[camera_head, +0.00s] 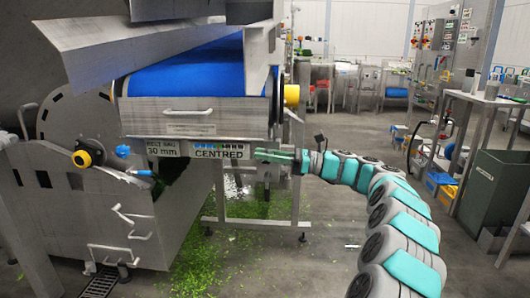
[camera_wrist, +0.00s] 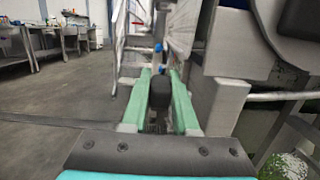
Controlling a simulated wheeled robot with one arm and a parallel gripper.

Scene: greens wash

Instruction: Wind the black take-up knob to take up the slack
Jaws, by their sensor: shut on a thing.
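The black take-up knob (camera_wrist: 159,93) shows in the wrist view between the two green fingers of my gripper (camera_wrist: 160,76). The fingers lie one on each side of it and are shut on it. In the head view my gripper (camera_head: 268,156) reaches in from the right, just right of the CENTRED sign, under the conveyor frame. The knob cannot be made out clearly there. The blue belt (camera_head: 188,72) runs above. A display (camera_head: 168,149) reads belt sag 30 mm. The sign next to it (camera_head: 219,154) reads CENTRED under a row of small coloured marks.
A yellow roller end (camera_head: 291,95) sticks out above my gripper. A yellow-and-black knob (camera_head: 83,158) and a blue knob (camera_head: 123,151) are on the left. Green scraps (camera_head: 240,208) lie on the floor below. Open floor lies to the right, before a grey-green bin (camera_head: 488,190).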

